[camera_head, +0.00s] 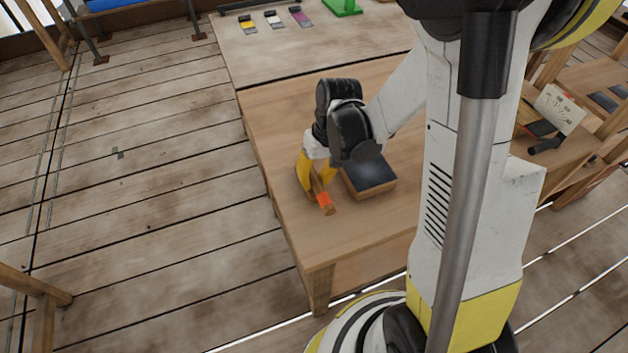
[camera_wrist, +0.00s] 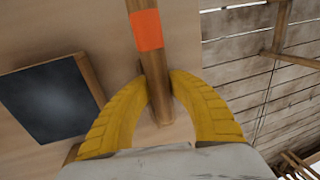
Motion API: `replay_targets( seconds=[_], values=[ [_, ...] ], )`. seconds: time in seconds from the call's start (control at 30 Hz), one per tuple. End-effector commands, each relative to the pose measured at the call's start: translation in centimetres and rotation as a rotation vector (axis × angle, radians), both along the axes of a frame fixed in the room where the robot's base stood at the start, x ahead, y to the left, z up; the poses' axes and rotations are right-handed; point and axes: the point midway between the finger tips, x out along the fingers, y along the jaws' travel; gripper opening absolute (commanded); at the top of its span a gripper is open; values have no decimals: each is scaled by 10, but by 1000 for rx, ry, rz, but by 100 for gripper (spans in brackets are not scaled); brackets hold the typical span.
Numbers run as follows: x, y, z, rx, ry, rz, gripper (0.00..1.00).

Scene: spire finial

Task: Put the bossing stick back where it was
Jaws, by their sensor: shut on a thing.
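The bossing stick (camera_head: 326,204) is a wooden stick with an orange band, low over the near left part of the wooden table (camera_head: 356,229). In the wrist view the stick (camera_wrist: 149,55) runs from the top edge down between my yellow fingers. My gripper (camera_wrist: 158,92) is shut on the stick near its lower end in that view. In the head view my gripper (camera_head: 316,182) points down and hides part of the stick. I cannot tell whether the stick touches the table.
A wooden block with a dark top (camera_head: 369,174) sits on the table close to my gripper's right; it also shows in the wrist view (camera_wrist: 48,101). Several coloured tools (camera_head: 275,20) and a green object (camera_head: 342,6) lie at the back. The table's front is bare.

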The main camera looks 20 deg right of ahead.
Motion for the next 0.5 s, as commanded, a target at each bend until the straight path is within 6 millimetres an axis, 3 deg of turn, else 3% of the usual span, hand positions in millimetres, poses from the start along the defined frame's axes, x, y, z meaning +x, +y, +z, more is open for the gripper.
replay_targets(
  seconds=[0.07, 0.1, 0.17, 0.5],
  values=[
    [0, 0, -4, 0, 0, 0, 0],
    [0, 0, -4, 0, 0, 0, 24],
    [0, 0, -3, 0, 0, 0, 43],
    [0, 0, -1, 0, 0, 0, 43]
  ],
)
